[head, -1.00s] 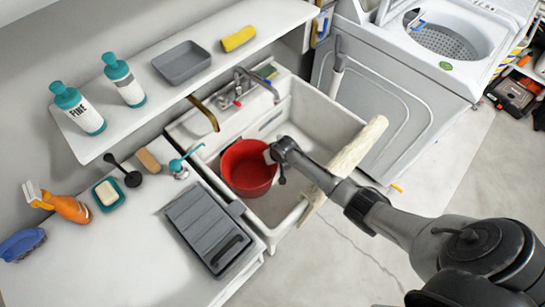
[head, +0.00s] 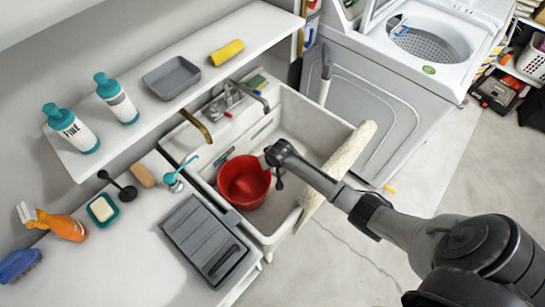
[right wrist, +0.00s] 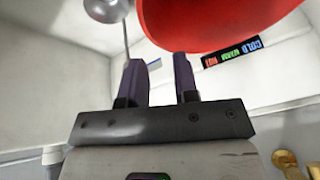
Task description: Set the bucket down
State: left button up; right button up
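The red bucket (head: 244,183) is upright inside the white utility sink (head: 305,118), near its front left. I cannot tell for sure whether its base touches the sink floor. My right gripper (head: 268,161) is at the bucket's upper right rim. In the right wrist view the bucket (right wrist: 205,22) curves across the top, and the two fingers of my right gripper (right wrist: 160,72) stand apart below it. My left gripper is not in view.
A faucet (head: 232,92) stands at the sink's back. A pale fluffy roll (head: 340,172) lies along the sink's right rim, close to my forearm. A grey paint tray (head: 203,240) and an orange spray bottle (head: 60,226) are on the counter. A washer (head: 430,45) stands behind right.

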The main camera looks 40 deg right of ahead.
jog(key=p+v, duration=0.1)
jog(key=v, duration=0.6)
jog(key=shift+s+r, duration=0.2)
jog(key=shift+r, duration=0.15)
jog(key=s+a+r+n+t, duration=0.2)
jog(key=s+a+r+n, duration=0.4)
jog(key=s+a+r, duration=0.3)
jog(key=s+a+f+g, duration=0.1)
jog(key=s+a, duration=0.1)
jog(key=s, duration=0.7)
jog(key=s+a+f+g, duration=0.2)
jog(key=s, duration=0.8)
jog(key=shift+a+y, duration=0.3)
jog(key=shift+a, duration=0.05)
